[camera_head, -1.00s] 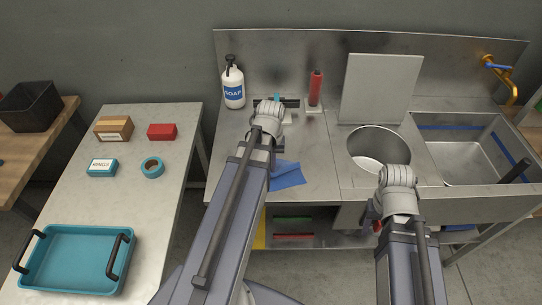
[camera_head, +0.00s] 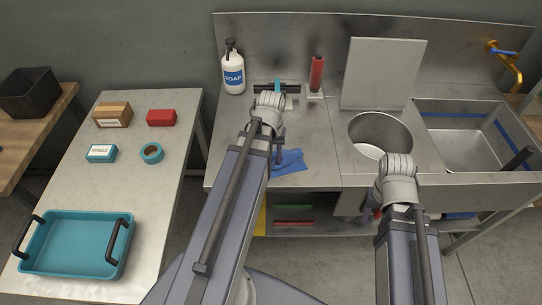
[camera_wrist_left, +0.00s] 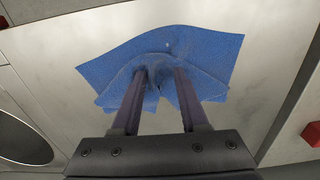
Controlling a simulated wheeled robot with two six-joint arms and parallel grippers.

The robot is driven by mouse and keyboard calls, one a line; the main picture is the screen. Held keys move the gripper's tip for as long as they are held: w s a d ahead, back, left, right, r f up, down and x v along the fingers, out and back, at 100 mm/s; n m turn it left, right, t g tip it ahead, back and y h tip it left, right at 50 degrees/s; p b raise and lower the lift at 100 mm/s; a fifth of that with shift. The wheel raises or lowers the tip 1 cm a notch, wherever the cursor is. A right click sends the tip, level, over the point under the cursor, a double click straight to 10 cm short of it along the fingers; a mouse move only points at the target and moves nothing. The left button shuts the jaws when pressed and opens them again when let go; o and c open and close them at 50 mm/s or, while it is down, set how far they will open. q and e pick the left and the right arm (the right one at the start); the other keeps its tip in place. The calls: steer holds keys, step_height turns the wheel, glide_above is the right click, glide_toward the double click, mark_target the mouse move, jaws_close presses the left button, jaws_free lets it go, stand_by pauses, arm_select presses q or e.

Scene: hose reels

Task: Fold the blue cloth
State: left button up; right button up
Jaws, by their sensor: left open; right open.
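The blue cloth (camera_head: 290,161) lies on the steel counter left of the round basin, partly hidden by my left wrist. In the left wrist view the cloth (camera_wrist_left: 205,50) is rumpled, with a raised, folded-over part around my fingertips and layered edges on both sides. My left gripper (camera_wrist_left: 161,75) is open, its two fingers apart and their tips at the cloth; whether cloth lies between them under pressure is not clear. In the head view this gripper (camera_head: 279,153) is mostly behind the wrist. My right gripper (camera_head: 371,211) hangs in front of the counter, away from the cloth, and is open.
The round basin (camera_head: 378,137) and rectangular sink (camera_head: 465,150) are to the right. A side table holds a teal tray (camera_head: 78,243) and small items.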

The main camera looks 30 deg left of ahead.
arm_select(q)
steer(key=o, duration=0.9)
steer(key=shift+c, duration=0.2)
steer(key=shift+s+d, duration=0.45)
steer(key=shift+s, duration=0.45)
steer(key=shift+s+d, duration=0.45)
steer(key=shift+s, duration=0.4)
steer(key=shift+s+d, duration=0.15)
steer(key=shift+s, duration=0.05)
steer(key=shift+r, duration=0.15)
steer(key=shift+w+r+p, duration=0.1)
steer(key=shift+r+p, duration=0.15)
steer(key=shift+p, duration=0.15)
step_height(320, 180, up, 8)
steer(key=p, duration=0.8)
arm_select(e)
step_height(320, 180, up, 9)
steer(key=shift+s+d, duration=0.45)
